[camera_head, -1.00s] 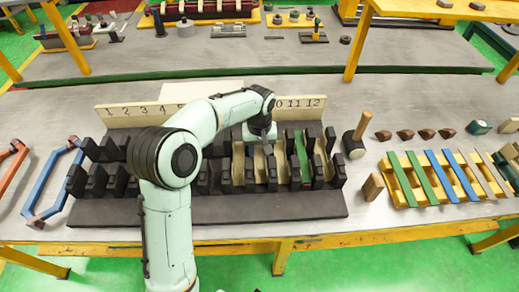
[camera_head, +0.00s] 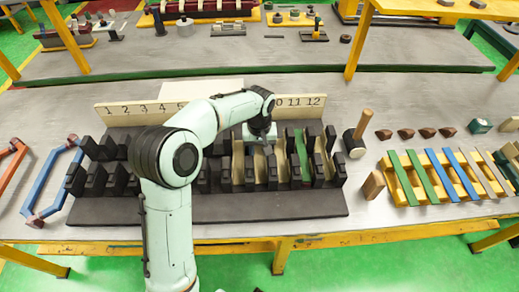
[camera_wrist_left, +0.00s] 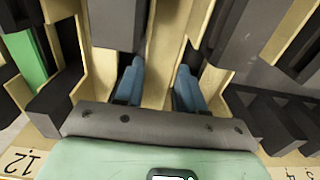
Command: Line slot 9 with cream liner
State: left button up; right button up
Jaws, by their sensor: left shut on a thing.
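In the left wrist view, the blue fingers (camera_wrist_left: 157,92) are down among the dark teeth, on either side of a cream liner (camera_wrist_left: 165,45). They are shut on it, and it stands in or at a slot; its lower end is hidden. Other cream liners line nearby slots, and a green strip (camera_head: 303,155) sits in one to the right. My right gripper is not in view.
The number board (camera_head: 135,110) stands along the block's back edge. A mallet (camera_head: 357,137) and brown wedges (camera_head: 405,134) lie to the right. A yellow rack (camera_head: 401,186) there carries green, blue and cream strips. A blue frame (camera_head: 52,180) lies left of the block.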

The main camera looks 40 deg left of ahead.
aim_at(260, 156)
pick_arm(q)
jog(key=o, duration=0.9)
jog(key=shift+r, duration=0.15)
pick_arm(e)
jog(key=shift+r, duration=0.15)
pick_arm(q)
jog(key=shift+r+p, duration=0.55)
jog(key=shift+r, duration=0.1)
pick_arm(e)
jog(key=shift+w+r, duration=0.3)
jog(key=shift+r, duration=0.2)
pick_arm(q)
jog(key=shift+r+p, duration=0.8)
jog(key=shift+r, duration=0.55)
notch_tip(260, 156, up, 5)
jog(key=p, duration=0.2)
jog(key=shift+f+p, duration=0.1)
jog(key=shift+p, duration=0.2)
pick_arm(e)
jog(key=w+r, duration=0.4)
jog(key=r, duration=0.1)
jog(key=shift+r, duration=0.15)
